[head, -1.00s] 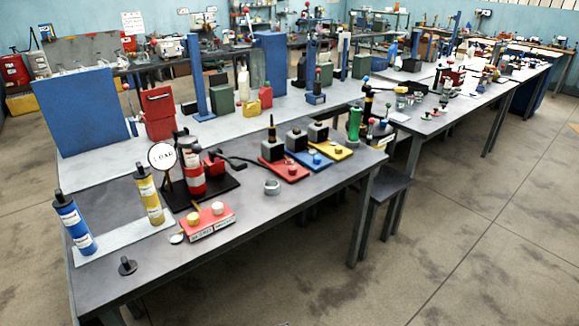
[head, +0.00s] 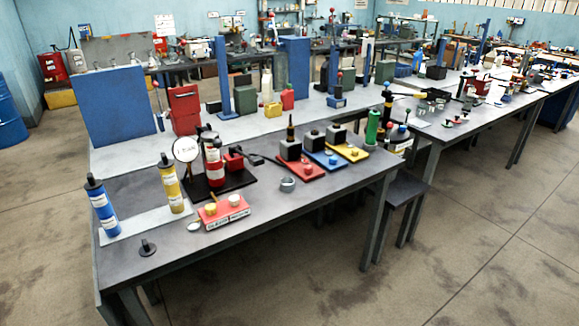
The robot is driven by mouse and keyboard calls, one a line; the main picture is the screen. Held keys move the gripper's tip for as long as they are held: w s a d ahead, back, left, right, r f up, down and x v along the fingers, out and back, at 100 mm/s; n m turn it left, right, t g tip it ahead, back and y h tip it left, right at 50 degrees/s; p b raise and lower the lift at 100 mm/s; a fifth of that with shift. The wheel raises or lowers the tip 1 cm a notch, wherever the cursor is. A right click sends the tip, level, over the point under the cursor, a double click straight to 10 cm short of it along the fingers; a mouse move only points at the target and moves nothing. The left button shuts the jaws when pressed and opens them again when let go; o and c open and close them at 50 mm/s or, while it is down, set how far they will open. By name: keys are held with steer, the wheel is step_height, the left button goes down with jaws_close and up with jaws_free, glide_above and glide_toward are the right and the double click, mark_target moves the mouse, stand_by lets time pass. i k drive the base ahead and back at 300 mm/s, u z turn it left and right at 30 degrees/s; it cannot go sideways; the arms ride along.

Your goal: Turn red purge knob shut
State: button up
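Several small red knobs show, and I cannot tell which one is the purge knob. One red knob (head: 307,168) sits on the red plate (head: 296,174) beside a dark block on the near bench. A red block (head: 233,160) with a black lever stands beside the red and white cylinder (head: 213,165). The knobs are too small to tell open from shut. My gripper is not in view.
A blue barrel (head: 8,115) is far left. The floor in front is clear.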

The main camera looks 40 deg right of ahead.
mark_target(309, 169)
steer(key=u, duration=0.8)
steer(key=k, duration=1.05)
steer(key=z, duration=1.65)
steer(key=i, duration=0.6)
steer(key=u, duration=0.15)
